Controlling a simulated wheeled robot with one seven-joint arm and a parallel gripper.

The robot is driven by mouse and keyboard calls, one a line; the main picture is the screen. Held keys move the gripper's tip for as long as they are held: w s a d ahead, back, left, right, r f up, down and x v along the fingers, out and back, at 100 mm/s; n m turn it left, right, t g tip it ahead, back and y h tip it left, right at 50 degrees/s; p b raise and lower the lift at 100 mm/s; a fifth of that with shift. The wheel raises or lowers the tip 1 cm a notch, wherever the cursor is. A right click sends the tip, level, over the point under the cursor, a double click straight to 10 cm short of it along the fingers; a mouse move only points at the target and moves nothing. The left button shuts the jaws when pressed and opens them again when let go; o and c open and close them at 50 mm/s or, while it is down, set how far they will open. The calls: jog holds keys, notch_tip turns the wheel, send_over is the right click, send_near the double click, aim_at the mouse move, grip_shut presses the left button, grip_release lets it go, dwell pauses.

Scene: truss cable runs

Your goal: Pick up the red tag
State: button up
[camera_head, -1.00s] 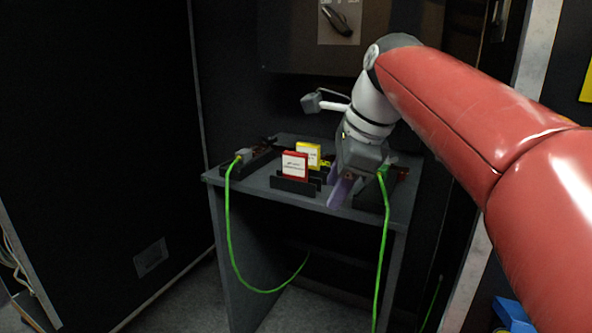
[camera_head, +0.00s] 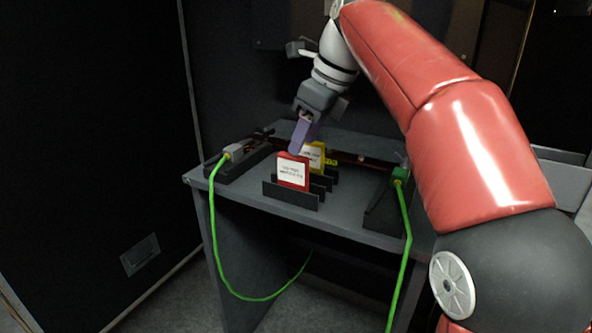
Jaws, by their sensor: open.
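The red tag (camera_head: 293,172) stands upright in a dark slotted holder (camera_head: 291,195) on the grey table. It has a white label facing me. The yellow tag (camera_head: 317,152) stands just behind it and to its right, partly hidden. My gripper (camera_head: 297,146) points down at the top edge of the red tag, with its purple fingers just above or at that edge. It is open and holds nothing that I can see. I cannot tell whether the fingers straddle the tag or touch it.
Green cables hang from a connector block (camera_head: 236,152) at the left of the table (camera_head: 350,225) and a green connector (camera_head: 400,174) at the right. A dark wall stands close behind. The table's front strip is clear.

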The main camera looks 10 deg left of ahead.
aim_at(293, 167)
jog(key=x, duration=0.2)
jog(key=b+x, duration=0.1)
jog(key=x, duration=0.1)
jog(key=b+x, duration=0.1)
jog(key=x, duration=0.2)
jog(key=shift+s+f, duration=0.2)
jog(key=shift+s, duration=0.1)
jog(key=shift+c, duration=0.3)
grip_shut()
